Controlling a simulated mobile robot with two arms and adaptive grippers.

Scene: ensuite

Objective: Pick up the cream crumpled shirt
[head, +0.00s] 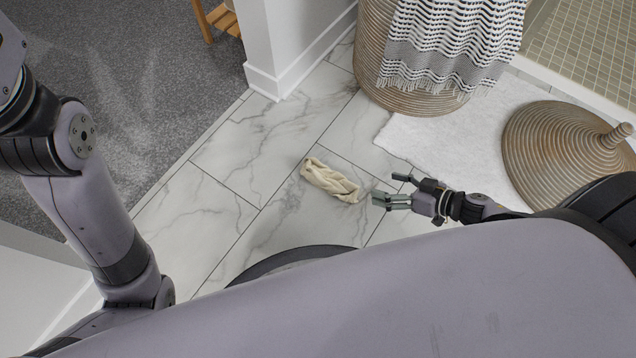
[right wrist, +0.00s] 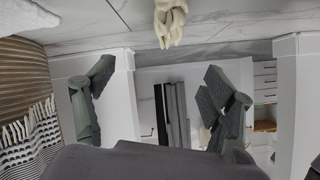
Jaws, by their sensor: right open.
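The cream crumpled shirt (head: 329,180) lies in a small bunched strip on the marble-look floor tiles, near the middle of the head view. In the right wrist view the shirt (right wrist: 169,22) shows at the top centre, beyond the fingertips. My right gripper (head: 388,189) is just to the right of the shirt, with its fingers pointing toward it. Its two fingers (right wrist: 158,82) are spread apart with nothing between them. My left arm comes in at the left of the head view, but its gripper is out of the picture.
A woven basket (head: 368,65) with a patterned fringed towel (head: 450,40) hanging over it stands at the back. A white mat (head: 440,136) and a round woven lid (head: 560,150) lie to the right. A white wall end (head: 272,45) stands behind. Floor left of the shirt is clear.

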